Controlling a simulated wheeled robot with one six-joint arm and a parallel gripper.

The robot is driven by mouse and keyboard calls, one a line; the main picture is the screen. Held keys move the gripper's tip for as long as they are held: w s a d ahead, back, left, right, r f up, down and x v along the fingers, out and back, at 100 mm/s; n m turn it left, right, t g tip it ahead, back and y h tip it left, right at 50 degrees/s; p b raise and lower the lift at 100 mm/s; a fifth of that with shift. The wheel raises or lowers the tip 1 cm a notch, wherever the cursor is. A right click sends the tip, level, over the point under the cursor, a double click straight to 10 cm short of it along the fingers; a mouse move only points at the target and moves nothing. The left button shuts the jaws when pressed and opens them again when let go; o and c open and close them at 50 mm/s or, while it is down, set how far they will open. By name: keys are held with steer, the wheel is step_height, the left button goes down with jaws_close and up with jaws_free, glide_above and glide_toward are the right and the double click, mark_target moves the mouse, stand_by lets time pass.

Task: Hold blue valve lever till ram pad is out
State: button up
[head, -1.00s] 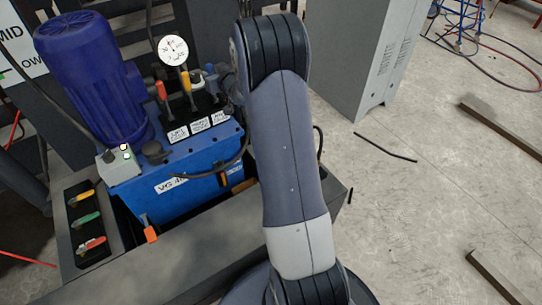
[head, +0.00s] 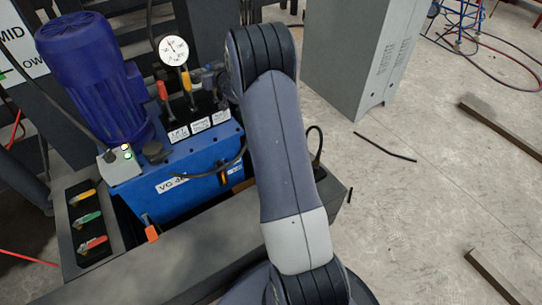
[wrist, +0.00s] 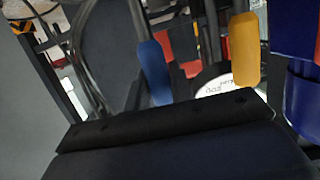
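The blue valve lever (wrist: 154,72) stands upright in the wrist view, left of the yellow lever (wrist: 244,50). A dark bar of my gripper (wrist: 160,122) crosses the picture below it. The blue lever's lower end is close above the bar's edge; I cannot tell whether they touch. My fingers are not clear, so open or shut does not show. In the head view the yellow lever (head: 186,78) and the red lever (head: 161,90) stand on the valve block, while my arm hides most of my gripper. I cannot make out the blue lever or a ram pad there.
A white gauge (head: 173,50) stands behind the levers. The blue power unit (head: 190,180) carries a dark blue motor (head: 90,75) and a small box with lights (head: 120,168). A tray (head: 88,222) of coloured tools sits front left. A grey cabinet (head: 345,50) stands right, with open floor beyond.

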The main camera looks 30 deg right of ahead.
jaws_close()
steer(key=shift+s+f+b, duration=0.15)
steer(key=shift+f+b, duration=0.05)
steer(key=shift+b, duration=0.6)
steer(key=shift+s+t+b, duration=0.3)
steer(key=shift+t+b, duration=0.1)
steer(key=shift+b, duration=0.6)
steer(key=shift+r, duration=0.2)
steer(key=shift+s+f+b, duration=0.15)
steer(key=shift+s+b, duration=0.1)
steer(key=shift+b, duration=0.65)
steer(key=shift+s+t+b, duration=0.25)
steer(key=shift+t+b, duration=0.15)
steer(key=shift+b, duration=0.55)
